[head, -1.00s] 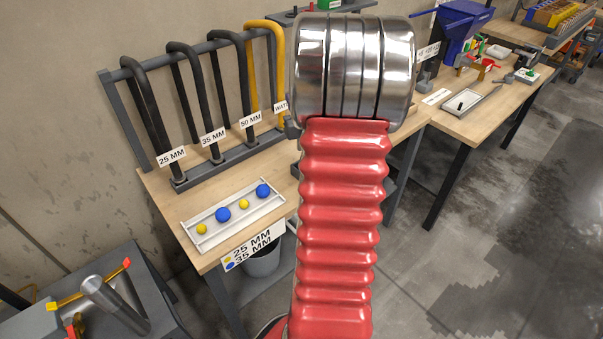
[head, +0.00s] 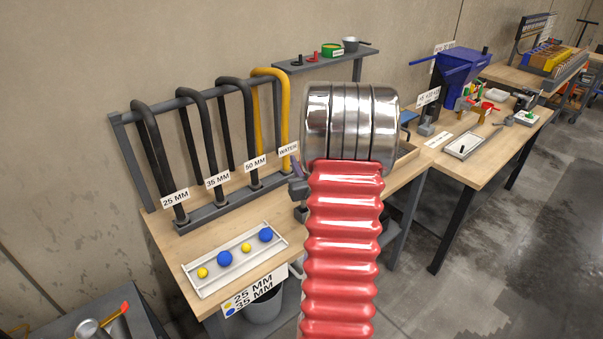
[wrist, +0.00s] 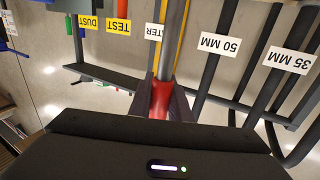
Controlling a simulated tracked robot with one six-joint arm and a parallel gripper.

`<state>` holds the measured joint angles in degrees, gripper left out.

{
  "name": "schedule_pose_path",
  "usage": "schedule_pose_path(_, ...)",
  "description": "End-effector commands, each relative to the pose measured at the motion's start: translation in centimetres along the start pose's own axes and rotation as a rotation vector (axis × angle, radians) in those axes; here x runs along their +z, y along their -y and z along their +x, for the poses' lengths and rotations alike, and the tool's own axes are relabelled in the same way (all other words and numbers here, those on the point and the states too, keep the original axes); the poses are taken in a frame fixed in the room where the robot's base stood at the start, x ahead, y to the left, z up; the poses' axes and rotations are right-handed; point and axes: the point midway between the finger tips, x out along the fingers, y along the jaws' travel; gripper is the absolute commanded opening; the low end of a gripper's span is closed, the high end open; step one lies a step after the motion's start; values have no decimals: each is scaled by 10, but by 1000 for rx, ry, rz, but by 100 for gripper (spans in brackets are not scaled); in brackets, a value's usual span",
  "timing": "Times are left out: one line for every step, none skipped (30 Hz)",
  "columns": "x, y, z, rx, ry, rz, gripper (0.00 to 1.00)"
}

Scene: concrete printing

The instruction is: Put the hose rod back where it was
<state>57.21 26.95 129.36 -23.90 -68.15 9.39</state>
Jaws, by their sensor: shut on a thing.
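In the wrist view my gripper (wrist: 162,98) is shut on a grey rod with a red part, the hose rod (wrist: 170,45). The red part lies between the jaws, and the grey shaft runs away toward the top of the picture. Behind it, upside down, is the hose rack with 50 MM and 35 MM labels; the WATER label is partly covered by the rod. In the head view the rack (head: 225,198) stands on the bench with black hoses and a yellow hose (head: 268,72). There my arm hides the rod; only a dark bit of my gripper shows.
A white tray (head: 197,285) with yellow and blue balls lies at the bench front. A grey bucket (head: 264,308) stands below. A second bench (head: 425,157) with a blue machine (head: 464,75) stands right. Open floor lies at lower right.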

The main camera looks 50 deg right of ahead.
Motion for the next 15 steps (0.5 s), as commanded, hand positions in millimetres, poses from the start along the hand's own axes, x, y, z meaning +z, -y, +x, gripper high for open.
schedule_pose_path(0,0,0,0,0,0,0)
schedule_pose_path(2,0,0,0,0,0,0)
schedule_pose_path(4,0,0,0,0,0,0)
schedule_pose_path(6,0,0,0,0,0,0)
schedule_pose_path(8,0,0,0,1,0,0)
schedule_pose_path(13,0,0,0,2,0,0)
schedule_pose_path(17,0,0,0,3,0,0)
schedule_pose_path(20,0,0,0,2,0,0)
schedule_pose_path(25,0,0,0,2,0,0)
schedule_pose_path(29,0,0,0,3,1,0)
schedule_pose_path(32,0,0,0,3,1,0)
schedule_pose_path(35,0,0,0,1,1,0)
schedule_pose_path(37,0,0,0,1,1,0)
schedule_pose_path(39,0,0,0,1,1,0)
schedule_pose_path(41,0,0,1,1,0,0)
